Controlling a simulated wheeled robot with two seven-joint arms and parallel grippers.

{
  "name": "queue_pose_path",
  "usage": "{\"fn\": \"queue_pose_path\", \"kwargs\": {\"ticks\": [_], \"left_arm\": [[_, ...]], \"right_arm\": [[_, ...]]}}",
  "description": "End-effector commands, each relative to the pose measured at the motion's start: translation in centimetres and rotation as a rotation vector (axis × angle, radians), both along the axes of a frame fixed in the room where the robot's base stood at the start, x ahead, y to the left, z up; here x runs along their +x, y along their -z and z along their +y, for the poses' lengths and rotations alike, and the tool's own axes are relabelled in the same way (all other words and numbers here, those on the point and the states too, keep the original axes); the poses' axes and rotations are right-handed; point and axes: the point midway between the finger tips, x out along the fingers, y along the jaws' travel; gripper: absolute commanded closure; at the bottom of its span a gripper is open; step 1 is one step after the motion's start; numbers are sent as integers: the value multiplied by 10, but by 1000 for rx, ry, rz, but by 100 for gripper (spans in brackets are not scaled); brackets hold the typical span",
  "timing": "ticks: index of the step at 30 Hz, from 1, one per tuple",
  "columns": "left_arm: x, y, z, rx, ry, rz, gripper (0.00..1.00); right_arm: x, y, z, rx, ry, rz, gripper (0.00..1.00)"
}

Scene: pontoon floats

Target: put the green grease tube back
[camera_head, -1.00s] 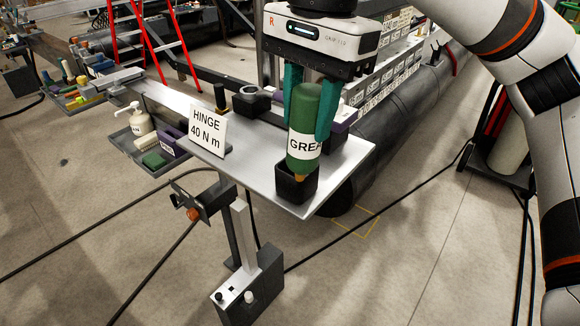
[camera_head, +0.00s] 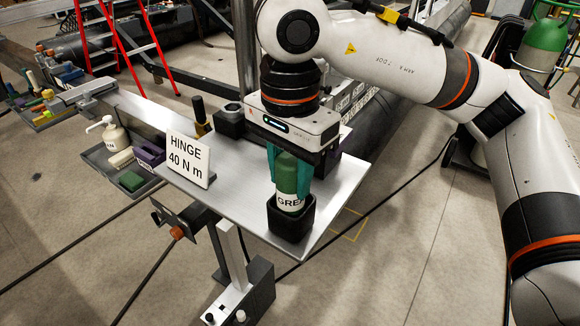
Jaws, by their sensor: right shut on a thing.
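The green grease tube (camera_head: 290,201) with a white label stands upright, its lower part inside a black square holder (camera_head: 293,224) near the front corner of the metal shelf. My right gripper (camera_head: 289,180) points down from above, its teal fingers shut around the tube's upper part. The holder hides the tube's nozzle. My left gripper is not in view.
A "HINGE 40 N m" sign (camera_head: 188,159) stands on the metal shelf (camera_head: 238,188), left of the holder. Another black holder (camera_head: 230,122) and a dark bottle (camera_head: 200,115) stand behind it. A side tray (camera_head: 99,154) holds a pump bottle (camera_head: 114,133) and blocks.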

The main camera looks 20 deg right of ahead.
Motion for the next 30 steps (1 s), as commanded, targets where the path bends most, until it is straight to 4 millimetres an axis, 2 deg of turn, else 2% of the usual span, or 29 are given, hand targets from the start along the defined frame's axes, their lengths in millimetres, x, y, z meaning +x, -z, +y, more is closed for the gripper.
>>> {"fn": "queue_pose_path", "kwargs": {"ticks": [3,8,9,12,13,23,26,30], "left_arm": [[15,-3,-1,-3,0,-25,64],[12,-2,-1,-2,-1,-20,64],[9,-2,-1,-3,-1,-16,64],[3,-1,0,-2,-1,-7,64],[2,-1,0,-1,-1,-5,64],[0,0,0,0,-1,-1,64],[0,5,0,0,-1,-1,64],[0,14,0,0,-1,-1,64]], "right_arm": [[0,4,0,1,0,-3,86],[0,4,0,2,0,-3,86],[0,4,0,1,0,-2,60],[0,4,0,1,0,-2,44],[0,4,0,1,0,-2,41],[0,1,0,2,0,-3,41],[1,-8,1,2,0,-5,41],[1,-35,1,4,0,-6,41]]}}
